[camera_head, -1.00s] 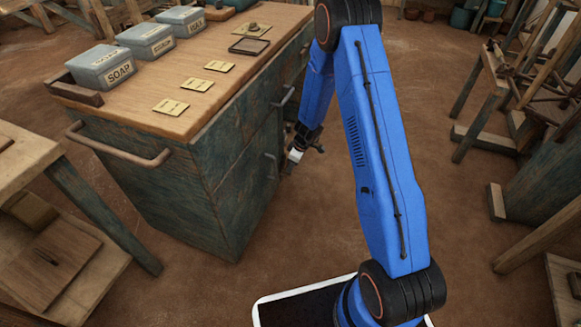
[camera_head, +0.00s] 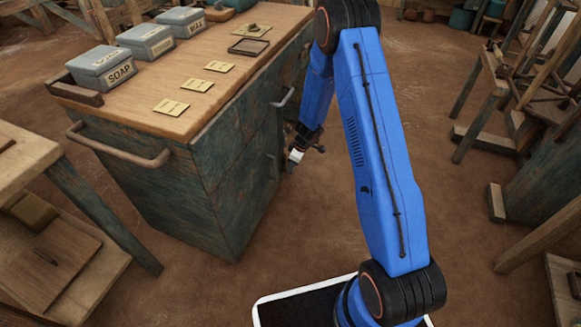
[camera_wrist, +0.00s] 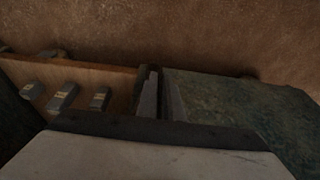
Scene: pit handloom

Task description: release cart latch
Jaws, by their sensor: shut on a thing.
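The cart (camera_head: 190,185) is a worn teal cabinet with a wooden top, left of my arm in the head view. My gripper (camera_head: 292,164) is low beside the cart's right side, close to a small dark handle (camera_head: 271,166) there. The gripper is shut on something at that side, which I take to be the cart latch. The latch itself is hidden by the gripper and wrist.
Grey lidded boxes, one a soap box (camera_head: 108,68), stand on the cart top with yellow cards (camera_head: 196,84) and a small dark tray (camera_head: 249,46). A push bar (camera_head: 118,150) crosses the cart's front. A wooden table (camera_head: 22,160) stands at left.

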